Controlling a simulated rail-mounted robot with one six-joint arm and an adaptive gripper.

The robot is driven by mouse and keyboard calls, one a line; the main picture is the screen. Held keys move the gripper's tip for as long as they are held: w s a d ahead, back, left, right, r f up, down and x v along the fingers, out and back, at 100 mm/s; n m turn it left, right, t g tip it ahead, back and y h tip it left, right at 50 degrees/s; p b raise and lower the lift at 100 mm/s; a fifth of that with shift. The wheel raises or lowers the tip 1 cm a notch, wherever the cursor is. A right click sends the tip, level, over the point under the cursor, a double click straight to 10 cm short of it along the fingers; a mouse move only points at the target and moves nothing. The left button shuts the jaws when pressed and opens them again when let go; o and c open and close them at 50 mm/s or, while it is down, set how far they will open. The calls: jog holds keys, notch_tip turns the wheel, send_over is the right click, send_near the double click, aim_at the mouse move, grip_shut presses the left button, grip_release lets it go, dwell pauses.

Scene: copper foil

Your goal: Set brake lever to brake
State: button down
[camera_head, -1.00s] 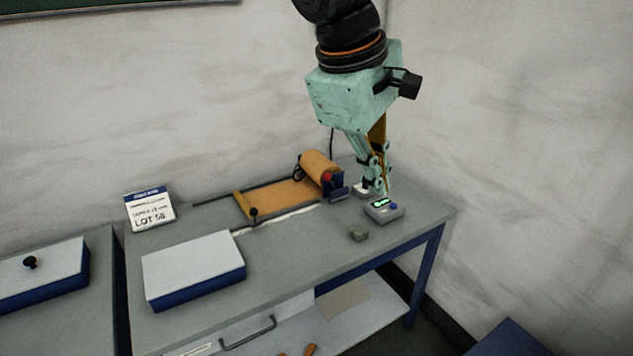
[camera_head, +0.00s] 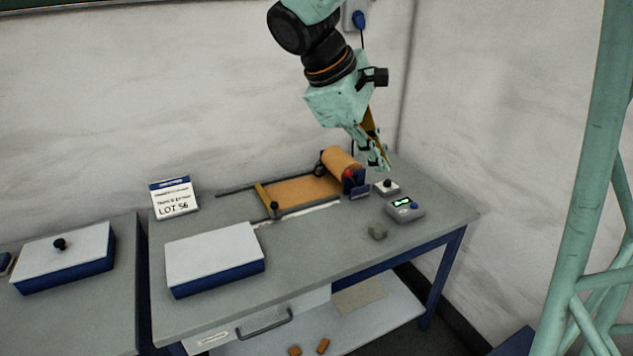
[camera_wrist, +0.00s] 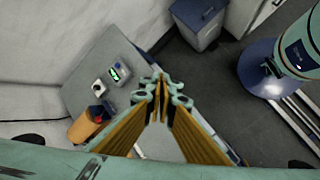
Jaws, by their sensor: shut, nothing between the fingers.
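The copper foil roll (camera_head: 342,163) sits on a frame at the back right of the bench. A blue bracket (camera_head: 358,184) with a red knob (camera_head: 349,174) is at the roll's right end; I cannot tell for sure whether this is the brake lever or how it is set. In the wrist view the roll (camera_wrist: 84,127) and bracket are at lower left, small. My gripper (camera_head: 382,165) is shut and empty. It hangs above the bench, right of the roll and over the white box (camera_head: 380,190) with a black knob. Its fingers (camera_wrist: 161,84) fill the wrist view's middle.
A grey meter (camera_head: 405,210) with a green display and a small grey lump (camera_head: 377,232) are at the right. A white-topped blue box (camera_head: 214,256) and a lot sign (camera_head: 174,197) stand left. The bench's front middle is clear. A wall is close behind.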

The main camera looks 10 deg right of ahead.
jog(key=w+f+n+h, duration=0.1)
jog(key=w+f+n, duration=0.15)
jog(key=w, duration=0.35)
jog(key=w+a+f+n+h, duration=0.1)
jog(key=w+f+n, duration=0.1)
jog(key=w+f, duration=0.3)
jog(key=w+f+n+h, duration=0.1)
jog(key=w+f+n, duration=0.1)
jog(key=w, duration=0.6)
jog(key=w+a+f+n+t+h, duration=0.1)
jog(key=w+a+f+n, duration=0.2)
jog(key=w+f, duration=0.5)
jog(key=w+a+f+n+t+h+p, duration=0.1)
jog(key=w+a+f+n+t, duration=0.1)
jog(key=w+f, duration=0.6)
jog(key=shift+a+f+n+t+h, duration=0.3)
jog(key=shift+a+n, duration=0.4)
jog(key=shift+n, duration=0.05)
jog(key=shift+d, duration=0.1)
send_near(353, 180)
jog(key=shift+w+d+f, duration=0.6)
jog(key=shift+w+d, duration=0.1)
jog(key=shift+d+b, duration=0.15)
jog(key=shift+b, duration=0.15)
jog(key=shift+w+r+p, duration=0.1)
jog(key=shift+r+p, duration=0.2)
